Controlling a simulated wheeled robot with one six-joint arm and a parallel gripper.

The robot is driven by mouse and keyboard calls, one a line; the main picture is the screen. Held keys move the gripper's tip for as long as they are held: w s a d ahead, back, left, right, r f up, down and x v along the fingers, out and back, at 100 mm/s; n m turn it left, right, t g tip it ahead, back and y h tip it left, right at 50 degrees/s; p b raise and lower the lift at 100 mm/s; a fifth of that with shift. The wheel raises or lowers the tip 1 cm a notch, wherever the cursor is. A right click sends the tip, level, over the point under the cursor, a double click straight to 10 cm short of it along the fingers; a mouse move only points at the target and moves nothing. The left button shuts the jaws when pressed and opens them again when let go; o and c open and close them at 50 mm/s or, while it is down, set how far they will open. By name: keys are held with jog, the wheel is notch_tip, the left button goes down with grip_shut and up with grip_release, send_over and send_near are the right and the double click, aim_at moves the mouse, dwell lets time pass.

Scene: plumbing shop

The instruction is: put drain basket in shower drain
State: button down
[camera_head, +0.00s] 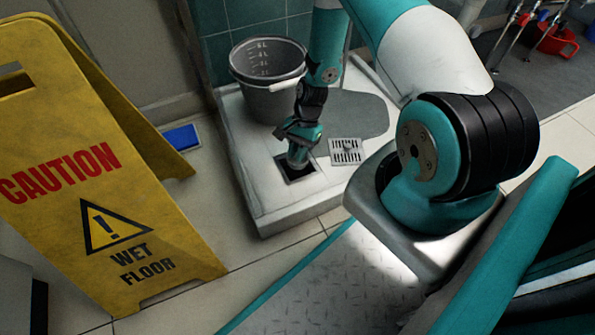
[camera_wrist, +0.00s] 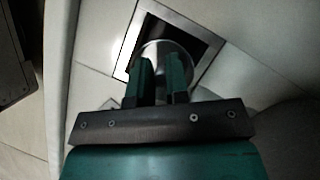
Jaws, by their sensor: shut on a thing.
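The shower drain (camera_head: 310,171) is a square dark opening with a metal frame in the pale shower tray. It also shows in the wrist view (camera_wrist: 207,43), at the top middle. My gripper (camera_head: 298,150) points down over the drain. In the wrist view my gripper (camera_wrist: 161,75) has its two green fingers shut on the drain basket (camera_wrist: 153,46), a round metallic piece. The basket (camera_head: 297,160) sits over or partly inside the opening, and I cannot tell how deep. The fingers hide much of it.
A slotted metal grate (camera_head: 345,151) lies right of the drain. A grey bucket (camera_head: 268,88) stands behind on the tray (camera_head: 262,190), near a dark wet patch (camera_head: 362,112). A yellow caution sign (camera_head: 95,170) stands left, with a blue item (camera_head: 181,138) behind.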

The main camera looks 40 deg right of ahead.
notch_tip(320, 180, down, 6)
jog(key=b, duration=0.3)
jog(key=shift+f, duration=0.1)
jog(key=c, duration=1.1)
grip_release()
jog(key=p+v, duration=0.6)
jog(key=v, duration=0.6)
jog(key=shift+p, duration=0.35)
